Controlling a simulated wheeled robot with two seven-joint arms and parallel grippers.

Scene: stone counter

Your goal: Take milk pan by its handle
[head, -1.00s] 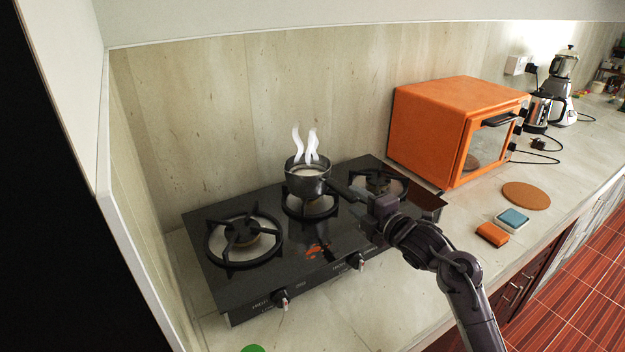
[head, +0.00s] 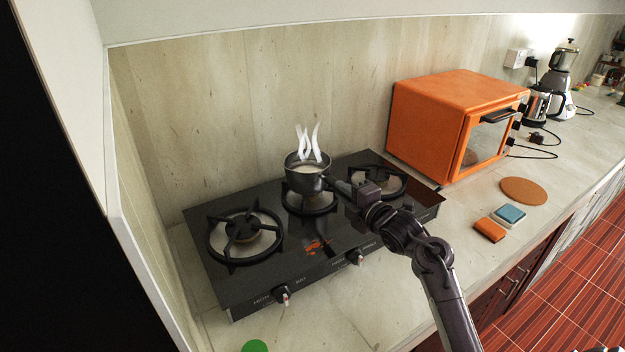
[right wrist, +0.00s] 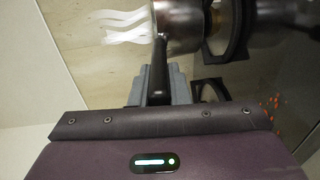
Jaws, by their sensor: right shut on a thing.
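The milk pan (head: 305,176) is a small dark metal pot with pale liquid and white steam, upright on the middle burner of the black stove (head: 265,280). Its handle points right, toward my right gripper (head: 343,187). In the right wrist view the pan (right wrist: 181,28) is at the top, and its black handle (right wrist: 158,75) runs down between the grey fingers of the right gripper (right wrist: 160,92). The right gripper is shut on the handle. The fingertips are partly hidden behind the handle. My left gripper is not in view.
Empty burners flank the pan, at left (head: 243,236) and right (head: 377,181). An orange oven (head: 430,125) stands right of the stove. A round cork mat (head: 523,191), a blue sponge (head: 510,214) and an orange block (head: 489,230) lie on the counter. A wall rises behind the stove.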

